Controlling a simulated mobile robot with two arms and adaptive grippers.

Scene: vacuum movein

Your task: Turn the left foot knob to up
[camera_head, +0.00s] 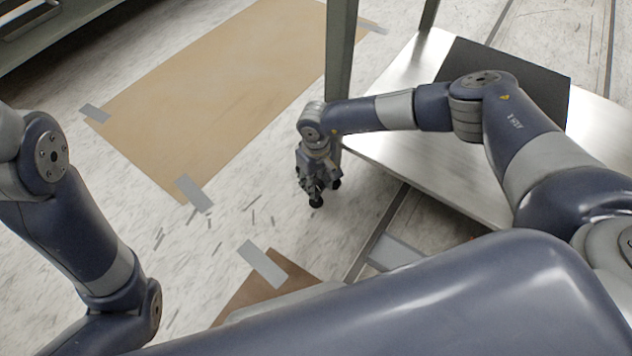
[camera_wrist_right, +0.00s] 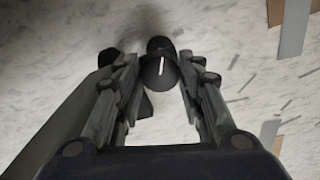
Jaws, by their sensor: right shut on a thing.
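The left foot knob is a small round black knob with a white line mark, seen between my right gripper's fingers in the right wrist view (camera_wrist_right: 160,70). In the head view my right gripper (camera_head: 315,188) is low near the floor, at the foot of a grey-green table leg (camera_head: 340,60). Its fingers are closed on the sides of the knob. The white mark on the knob points nearly straight up in the wrist view. The knob is mostly hidden by the gripper in the head view. My left gripper is out of view; only its arm shows at the left.
A metal shelf (camera_head: 400,150) with a dark panel (camera_head: 510,80) sits right of the leg, under my right arm. Brown paper (camera_head: 215,85) is taped to the floor at the left. The speckled floor around the gripper is mostly free.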

